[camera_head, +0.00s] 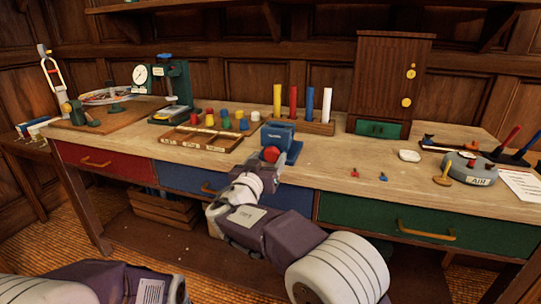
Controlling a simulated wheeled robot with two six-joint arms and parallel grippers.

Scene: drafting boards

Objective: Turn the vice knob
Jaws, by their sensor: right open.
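A blue vice (279,137) stands near the front edge of the workbench, about mid-picture. Its red knob (271,154) faces me on the near side. My right gripper (264,166) is at the knob, coming from the front and below. Its jaws are open; whether they touch the knob or stand around it I cannot tell, as the fingers are small and partly hidden. My right arm crosses the lower middle and covers part of the drawers. My left arm's links show at the lower left, but its gripper is out of view.
A wooden tray (203,146) and several coloured cylinders stand left of the vice. A rack with coloured rods (305,125) is behind it. A wooden cabinet (390,75) and a round grey AIR device (470,172) are at right. The bench top right of the vice is mostly clear.

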